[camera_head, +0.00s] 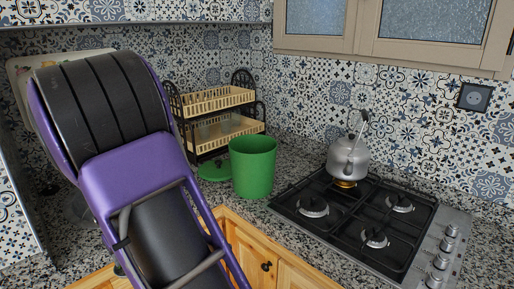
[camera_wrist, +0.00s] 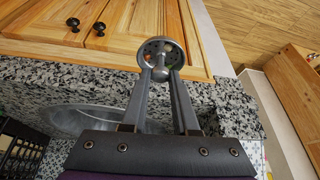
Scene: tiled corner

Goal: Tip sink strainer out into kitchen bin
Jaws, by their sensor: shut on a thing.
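In the wrist view, my gripper (camera_wrist: 162,76) is shut on the knob of the sink strainer (camera_wrist: 162,50), a small round grey metal basket with holes. The strainer is held clear of the counter, in front of the wooden cabinet doors in this view. The kitchen bin seems to be the open green bucket (camera_head: 253,168) standing upright on the counter in the head view, left of the stove. The bin's inside is mostly hidden. In the head view my purple arm hides the gripper and strainer.
A green lid (camera_head: 214,171) lies left of the bin, before a two-tier dish rack (camera_head: 222,130). A gas stove (camera_head: 360,225) with a kettle (camera_head: 348,158) is to the right. The metal sink (camera_wrist: 82,120) shows in the wrist view beside the speckled counter (camera_wrist: 40,82).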

